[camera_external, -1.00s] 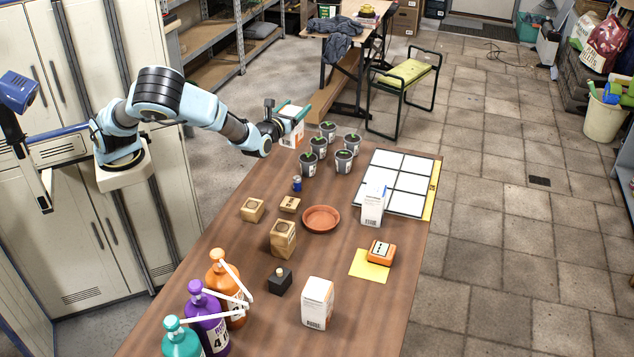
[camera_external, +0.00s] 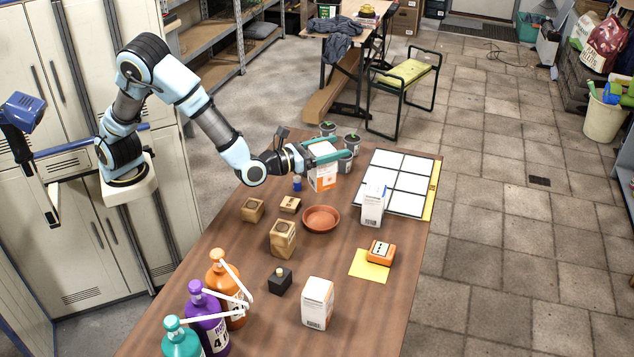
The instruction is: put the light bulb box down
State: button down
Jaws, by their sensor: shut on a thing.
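My gripper (camera_external: 338,150) is shut on a white and orange box, the light bulb box (camera_external: 322,174), at the far end of the brown table (camera_external: 352,310). Its teal fingers grip the upper part of the box. The box looks upright. I cannot tell whether its bottom touches the table or hangs just above it. The box and gripper hide some of the potted seedlings behind them.
Potted seedlings (camera_external: 351,143) stand close behind the box. A small blue can (camera_external: 297,184) and a terracotta saucer (camera_external: 321,219) are nearby. A white panelled board (camera_external: 408,162) with a white carton (camera_external: 373,206) lies right. Wooden blocks, another carton (camera_external: 318,303) and bottles stand nearer.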

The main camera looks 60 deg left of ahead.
aim_at(331, 183)
notch_tip(331, 183, down, 12)
jog(key=shift+a+f+p, duration=0.1)
jog(key=shift+p, duration=0.75)
jog(key=shift+f, duration=0.2)
jog(key=shift+f+b, duration=0.4)
grip_release()
jog(key=shift+r, duration=0.1)
jog(key=shift+r, duration=0.1)
